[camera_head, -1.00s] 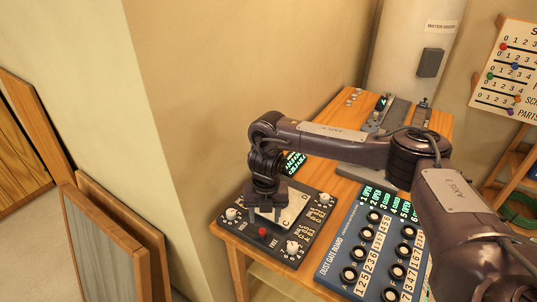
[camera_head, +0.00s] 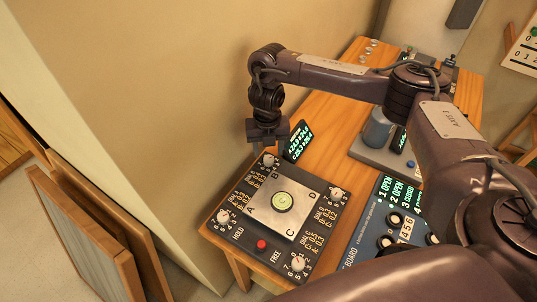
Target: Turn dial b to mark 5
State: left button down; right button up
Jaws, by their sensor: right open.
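A black panel (camera_head: 235,231) lies on the wooden bench with a white knob near each corner. A tilted-looking silver plate (camera_head: 262,218) lettered A, B, C and D is at its middle, with a round green level (camera_head: 283,202) on it. The knob by letter B, dial b (camera_head: 268,160), is at the panel's far corner. My right gripper (camera_head: 266,150) points down over dial b, open, with its fingertips close to the knob. I cannot tell whether they touch it. The mark that dial b points to is too small to read. My left gripper is out of view.
Dial A (camera_head: 223,216), dial D (camera_head: 336,194), dial C (camera_head: 298,263) and a red button (camera_head: 261,244) are on the same panel. A small green-lit display (camera_head: 298,142) stands just right of my gripper. The blue gate board (camera_head: 374,226) lies to the right.

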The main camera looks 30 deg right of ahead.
aim_at(269, 158)
notch_tip(269, 158, down, 3)
jog(key=shift+w+d+f+b, duration=0.15)
jog(key=shift+b, duration=0.2)
jog(key=shift+w+f, duration=0.1)
jog(key=shift+f, duration=0.4)
jog(key=c, duration=1)
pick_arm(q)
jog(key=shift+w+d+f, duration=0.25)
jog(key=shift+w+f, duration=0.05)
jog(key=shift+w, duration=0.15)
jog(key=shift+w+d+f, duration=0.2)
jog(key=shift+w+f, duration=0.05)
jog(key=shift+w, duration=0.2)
pick_arm(e)
jog(key=shift+o, duration=0.2)
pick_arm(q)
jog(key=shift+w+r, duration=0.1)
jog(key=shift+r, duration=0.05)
pick_arm(e)
jog(key=shift+m, duration=0.3)
